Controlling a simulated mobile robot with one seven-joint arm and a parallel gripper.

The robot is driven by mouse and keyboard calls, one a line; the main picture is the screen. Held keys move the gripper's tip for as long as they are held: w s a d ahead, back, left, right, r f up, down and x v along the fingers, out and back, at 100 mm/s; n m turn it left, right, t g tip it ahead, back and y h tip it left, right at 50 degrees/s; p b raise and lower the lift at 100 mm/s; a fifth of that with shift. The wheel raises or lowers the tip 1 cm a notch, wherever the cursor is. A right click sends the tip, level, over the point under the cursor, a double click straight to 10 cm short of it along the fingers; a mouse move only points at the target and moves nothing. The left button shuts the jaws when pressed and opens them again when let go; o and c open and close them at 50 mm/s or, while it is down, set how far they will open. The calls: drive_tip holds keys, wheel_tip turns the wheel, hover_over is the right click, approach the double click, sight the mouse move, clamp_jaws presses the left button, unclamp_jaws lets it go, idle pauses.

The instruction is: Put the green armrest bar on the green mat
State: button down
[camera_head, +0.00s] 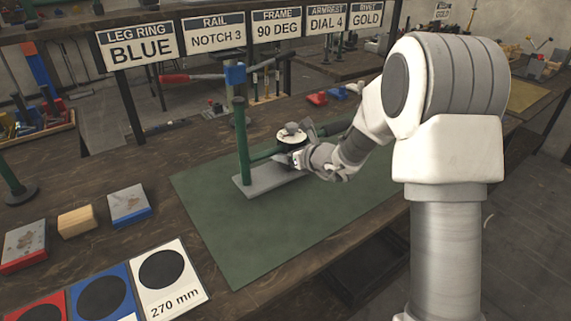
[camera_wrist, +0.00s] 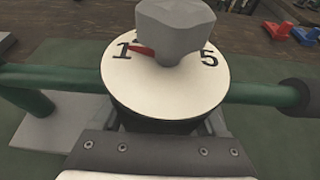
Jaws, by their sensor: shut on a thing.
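The green armrest bar (camera_head: 263,154) runs level from near a green upright post (camera_head: 242,140) on a grey base plate (camera_head: 262,182). The plate rests on the green mat (camera_head: 300,235). The bar carries a white dial (camera_head: 284,137) with a grey knob. In the wrist view the bar (camera_wrist: 255,93) passes beneath the dial (camera_wrist: 195,85) and has a dark cap on the right. The red pointer is by the 1. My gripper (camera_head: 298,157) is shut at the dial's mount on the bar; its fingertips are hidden. I cannot tell whether bar and post are joined.
Blocks (camera_head: 77,220) and coloured cards (camera_head: 165,278) lie left of the mat. Signs (camera_head: 140,46) hang behind. The mat's front part is clear.

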drive_tip(key=shift+f+b, duration=0.5)
drive_tip(key=shift+f, duration=1.2)
drive_tip(key=shift+f, duration=0.15)
unclamp_jaws()
